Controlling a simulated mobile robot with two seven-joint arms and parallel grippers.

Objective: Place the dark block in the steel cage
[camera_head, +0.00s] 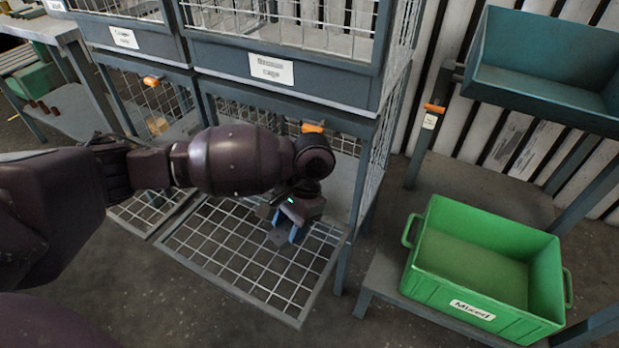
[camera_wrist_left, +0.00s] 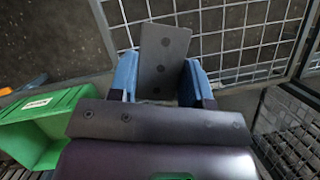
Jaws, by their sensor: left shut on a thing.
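The label words are too blurred to tell which is the steel cage. My right gripper is out of view.
A green bin (camera_head: 490,309) labelled "Mixed" stands on a low stand at the right. A teal tray (camera_head: 545,45) sits above it. A cage post (camera_head: 365,190) borders the opening on the right. A workbench (camera_head: 40,30) stands at the far left.

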